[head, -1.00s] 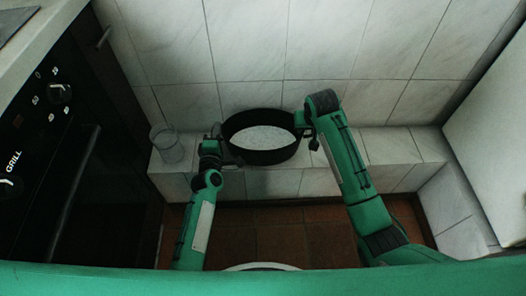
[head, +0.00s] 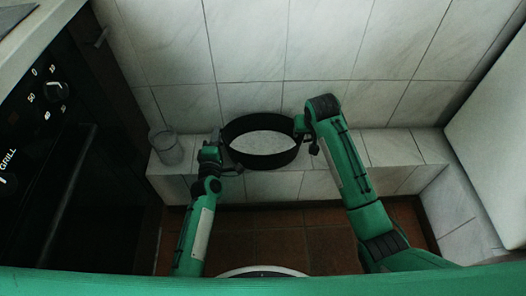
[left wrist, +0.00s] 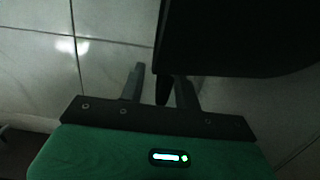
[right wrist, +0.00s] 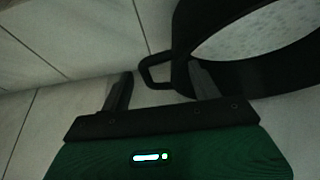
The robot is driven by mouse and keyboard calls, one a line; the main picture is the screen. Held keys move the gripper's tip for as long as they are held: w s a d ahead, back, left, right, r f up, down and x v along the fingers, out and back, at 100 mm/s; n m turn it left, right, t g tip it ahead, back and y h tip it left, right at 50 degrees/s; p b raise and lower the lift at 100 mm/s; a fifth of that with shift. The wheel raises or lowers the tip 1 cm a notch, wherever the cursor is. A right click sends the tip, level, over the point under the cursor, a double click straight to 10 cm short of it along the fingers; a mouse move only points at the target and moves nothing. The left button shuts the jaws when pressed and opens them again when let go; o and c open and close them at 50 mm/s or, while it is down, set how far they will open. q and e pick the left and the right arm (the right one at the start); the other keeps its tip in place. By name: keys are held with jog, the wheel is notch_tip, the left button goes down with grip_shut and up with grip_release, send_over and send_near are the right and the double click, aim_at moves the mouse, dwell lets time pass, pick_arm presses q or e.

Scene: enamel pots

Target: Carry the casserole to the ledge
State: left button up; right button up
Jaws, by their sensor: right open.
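The casserole (head: 262,160) is a wide black pot with a pale speckled inside. It sits upright on the tiled ledge (head: 390,148), close to the front edge. My left gripper (head: 228,160) is at its left side. In the left wrist view its fingers (left wrist: 160,85) stand apart, with a dark handle between them and small gaps beside it. My right gripper (head: 309,140) is at the right side. In the right wrist view its fingers (right wrist: 163,88) are wide apart, with the loop handle (right wrist: 150,72) between or just beyond the tips.
A clear glass (head: 166,148) stands on the ledge to the left. A black oven (head: 50,150) is at far left and a pale panel (head: 490,120) at right. The tiled wall (head: 300,50) rises right behind the ledge. The ledge is clear right of my right arm.

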jog(key=shift+s+r, duration=0.2)
jog(key=shift+r, duration=0.35)
pick_arm(q)
jog(key=s, duration=1.1)
jog(key=shift+s+a, duration=0.15)
jog(key=shift+a, duration=0.2)
pick_arm(e)
jog(key=v, duration=1.1)
pick_arm(q)
jog(key=shift+r, duration=0.1)
pick_arm(e)
jog(key=shift+a+f, duration=0.1)
